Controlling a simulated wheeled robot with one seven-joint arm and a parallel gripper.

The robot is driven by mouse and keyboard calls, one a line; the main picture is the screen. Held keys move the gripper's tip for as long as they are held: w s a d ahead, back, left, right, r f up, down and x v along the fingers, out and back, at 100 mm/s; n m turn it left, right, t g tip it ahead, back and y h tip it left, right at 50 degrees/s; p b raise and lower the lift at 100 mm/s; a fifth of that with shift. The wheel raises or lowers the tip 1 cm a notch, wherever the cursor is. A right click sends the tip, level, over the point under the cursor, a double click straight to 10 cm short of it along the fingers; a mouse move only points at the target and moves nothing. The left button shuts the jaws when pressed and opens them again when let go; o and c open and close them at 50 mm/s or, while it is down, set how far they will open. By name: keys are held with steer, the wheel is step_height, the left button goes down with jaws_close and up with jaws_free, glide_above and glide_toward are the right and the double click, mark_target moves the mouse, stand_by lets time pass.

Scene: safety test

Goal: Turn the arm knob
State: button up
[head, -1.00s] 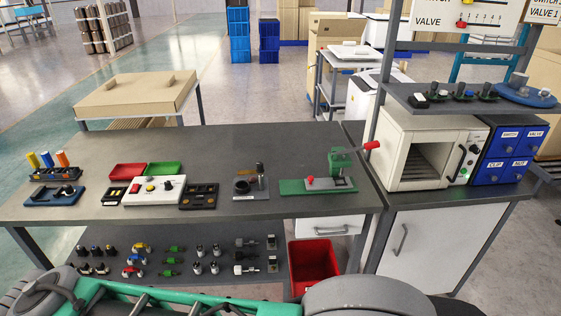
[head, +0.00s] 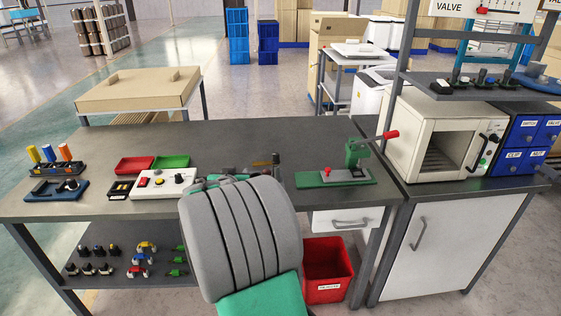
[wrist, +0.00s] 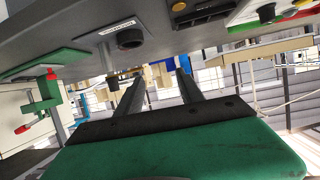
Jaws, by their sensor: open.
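A green press (head: 356,153) stands on a green base with a grey plate, at the right of the dark workbench. Its lever arm slants up to the right and ends in a red knob (head: 391,134). A smaller red knob (head: 327,170) sits on the base. In the wrist view, which is tilted, the press (wrist: 44,97) and its red lever knob (wrist: 22,129) are at the left. My gripper (wrist: 156,82) is open and empty, its fingers apart and clear of the press. In the head view my grey arm link hides most of the gripper.
A white oven-like box (head: 405,140) stands close right of the lever. Blue drawers (head: 518,145) are beside it. A white button panel (head: 163,182) and red and green trays (head: 171,161) are on the left bench. A red bin (head: 327,262) is below.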

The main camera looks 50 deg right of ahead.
mark_target(275, 157)
steer(key=s+d+h, duration=0.1)
steer(key=d, duration=0.3)
steer(key=s+d+m+h, duration=0.1)
steer(key=s+d+h, duration=0.1)
steer(key=d, duration=0.2)
steer(key=s+d+f+h+b, duration=0.1)
steer(key=s+d+h, duration=0.1)
steer(key=d, duration=0.2)
steer(key=shift+d+m, duration=0.35)
steer(key=shift+m, duration=0.05)
steer(key=x, duration=0.7)
steer(key=shift+d+r+p, duration=0.25)
steer(key=shift+r+p, duration=0.05)
steer(key=shift+p, duration=0.15)
steer(key=shift+w, duration=0.1)
steer(key=shift+c, duration=0.6)
jaws_close()
